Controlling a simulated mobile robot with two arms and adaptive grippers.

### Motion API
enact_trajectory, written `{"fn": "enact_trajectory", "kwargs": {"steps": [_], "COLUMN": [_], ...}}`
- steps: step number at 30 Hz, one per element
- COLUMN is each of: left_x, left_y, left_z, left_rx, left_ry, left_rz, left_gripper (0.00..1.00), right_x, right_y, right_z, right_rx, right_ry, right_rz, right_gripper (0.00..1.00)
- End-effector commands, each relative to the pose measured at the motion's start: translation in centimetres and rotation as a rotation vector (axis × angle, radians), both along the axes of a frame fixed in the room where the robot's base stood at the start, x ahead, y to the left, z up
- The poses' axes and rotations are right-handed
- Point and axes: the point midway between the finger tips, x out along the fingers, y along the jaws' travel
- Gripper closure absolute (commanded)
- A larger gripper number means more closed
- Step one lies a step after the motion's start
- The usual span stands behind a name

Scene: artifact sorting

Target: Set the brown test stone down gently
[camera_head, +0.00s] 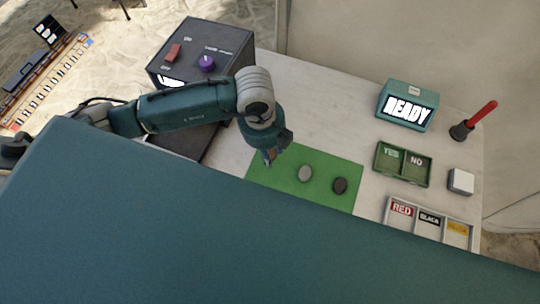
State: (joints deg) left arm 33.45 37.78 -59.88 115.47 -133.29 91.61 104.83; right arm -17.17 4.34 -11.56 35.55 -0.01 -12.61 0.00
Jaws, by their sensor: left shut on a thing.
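My left gripper (269,158) points down over the left part of the green mat (325,160). It is shut on a small brown thing, the brown test stone (271,154), which is mostly hidden by the fingers. I cannot tell whether the stone touches the mat. A light grey stone (305,173) lies on the mat to the right of the gripper, and a dark stone (340,185) lies further right. My right gripper is not in view.
A dark box with a red switch and purple knob (206,64) stands behind my left arm. A teal READY display (407,106), a green YES/NO tray (403,165), a white block (460,181), a red-handled tool (473,121) and a labelled sorting tray (428,229) stand at right.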

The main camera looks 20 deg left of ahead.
Motion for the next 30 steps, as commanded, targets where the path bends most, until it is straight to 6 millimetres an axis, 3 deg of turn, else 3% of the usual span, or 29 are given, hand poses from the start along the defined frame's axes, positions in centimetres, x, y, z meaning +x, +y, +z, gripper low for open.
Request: {"fn": "enact_trajectory", "kwargs": {"steps": [9,22,23,25,30], "left_x": [-0.1,-0.1,-0.1,-0.1,0.0], "left_y": [0.0,0.0,0.0,0.0,0.0], "left_z": [-4.0,-4.9,-4.8,-4.7,-4.7], "left_rx": [0.001,-0.001,-0.001,-0.001,0.000], "left_ry": [0.002,0.001,0.001,0.001,0.000], "left_rz": [-0.001,-0.002,-0.002,-0.002,-0.002], "left_gripper": [0.94,0.94,0.65,0.51,0.50], "right_x": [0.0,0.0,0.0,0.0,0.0], "right_y": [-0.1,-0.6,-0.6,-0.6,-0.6], "right_z": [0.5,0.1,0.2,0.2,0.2], "right_rx": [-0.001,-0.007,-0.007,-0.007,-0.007], "right_ry": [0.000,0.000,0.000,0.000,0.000], "right_rz": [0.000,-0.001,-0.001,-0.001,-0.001], "right_gripper": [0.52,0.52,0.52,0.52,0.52]}}
